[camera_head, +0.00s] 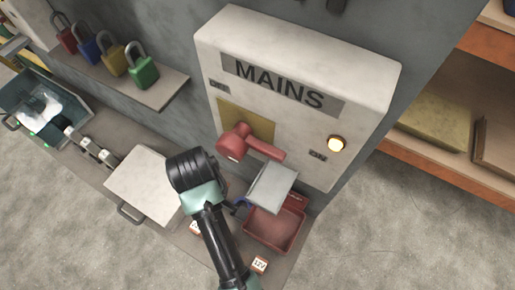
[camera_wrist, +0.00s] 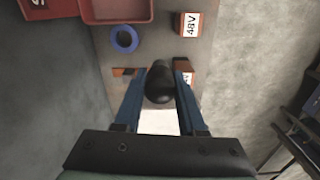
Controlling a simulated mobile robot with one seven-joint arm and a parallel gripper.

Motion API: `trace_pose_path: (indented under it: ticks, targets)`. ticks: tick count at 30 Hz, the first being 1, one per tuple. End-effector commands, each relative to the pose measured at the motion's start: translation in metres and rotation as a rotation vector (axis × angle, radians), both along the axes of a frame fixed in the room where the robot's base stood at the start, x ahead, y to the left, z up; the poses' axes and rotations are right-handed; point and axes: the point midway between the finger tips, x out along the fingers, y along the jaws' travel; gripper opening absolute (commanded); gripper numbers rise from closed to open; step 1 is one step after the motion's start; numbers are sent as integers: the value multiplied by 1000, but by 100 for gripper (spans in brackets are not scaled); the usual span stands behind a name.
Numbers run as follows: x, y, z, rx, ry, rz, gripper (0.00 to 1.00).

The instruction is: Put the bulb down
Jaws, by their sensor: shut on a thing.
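A dark rounded bulb (camera_wrist: 159,86) sits between the blue fingers of my gripper (camera_wrist: 157,78) in the wrist view. The fingers are shut on it. The bulb points away from the wrist, over the grey bench top (camera_wrist: 106,62); I cannot tell whether it touches anything below. In the head view my arm hides the bulb and most of the gripper.
A red tray (camera_head: 272,232) lies at the bench end, under the MAINS box (camera_head: 300,90) with its red lever (camera_head: 250,143). A pale box (camera_head: 145,183) stands left.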

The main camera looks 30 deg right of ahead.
Motion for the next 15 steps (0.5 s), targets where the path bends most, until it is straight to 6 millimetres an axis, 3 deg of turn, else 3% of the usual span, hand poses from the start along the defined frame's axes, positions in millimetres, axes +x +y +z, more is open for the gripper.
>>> trace_pose_path:
  ticks: [8, 15]
  targets:
    - [-2, 0, -6, 1, 0, 116, 0]
    - [-3, 0, -45, 1, 5, 115, 0]
